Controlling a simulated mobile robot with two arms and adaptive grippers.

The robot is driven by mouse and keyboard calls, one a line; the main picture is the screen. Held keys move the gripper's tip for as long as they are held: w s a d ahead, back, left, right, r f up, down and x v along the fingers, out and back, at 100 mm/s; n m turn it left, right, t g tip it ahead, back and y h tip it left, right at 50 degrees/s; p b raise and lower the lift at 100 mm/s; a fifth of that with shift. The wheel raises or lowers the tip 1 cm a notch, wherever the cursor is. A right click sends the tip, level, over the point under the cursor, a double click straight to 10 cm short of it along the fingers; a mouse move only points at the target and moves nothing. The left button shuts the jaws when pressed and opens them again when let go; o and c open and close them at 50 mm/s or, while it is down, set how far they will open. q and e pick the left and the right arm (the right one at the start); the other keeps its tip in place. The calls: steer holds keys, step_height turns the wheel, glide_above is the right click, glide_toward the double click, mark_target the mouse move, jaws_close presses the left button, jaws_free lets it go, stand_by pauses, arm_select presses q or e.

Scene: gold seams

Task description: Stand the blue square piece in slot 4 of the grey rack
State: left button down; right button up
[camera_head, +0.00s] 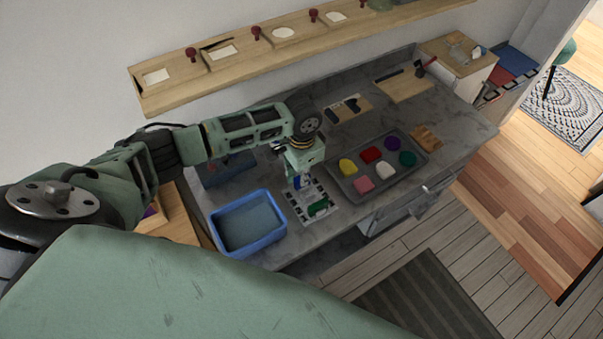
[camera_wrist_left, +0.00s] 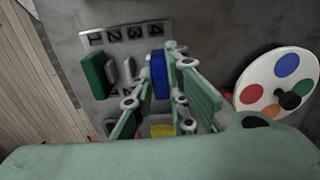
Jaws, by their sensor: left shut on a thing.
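The grey rack (camera_head: 325,190) lies on the counter, its slot numbers 1 to 4 showing on a strip (camera_wrist_left: 126,34) in the left wrist view. A green piece (camera_head: 318,208) stands at slot 1, also seen in the wrist view (camera_wrist_left: 93,74). My left gripper (camera_head: 298,180) is over the rack, shut on the blue square piece (camera_wrist_left: 160,74), which is upright between the fingers. In the wrist view the blue piece lines up with number 4. Its lower edge is hidden, so I cannot tell whether it is seated in the slot. My right gripper is not in view.
A blue bin (camera_head: 248,244) stands left of the rack. A dark tray (camera_head: 363,186) with several coloured blobs is close on its right. A white disc with coloured spots (camera_wrist_left: 252,96) shows in the wrist view. A wooden shelf (camera_head: 180,94) runs along the wall.

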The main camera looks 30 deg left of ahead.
arm_select(q)
steer(key=shift+f, duration=0.8)
stand_by(0.4)
steer(key=c, duration=1.6)
jaws_free()
steer(key=shift+c, duration=0.2)
step_height(320, 180, up, 5)
steer(key=p, duration=0.5)
steer(key=shift+r+p, duration=0.7)
steer(key=shift+r, duration=0.3)
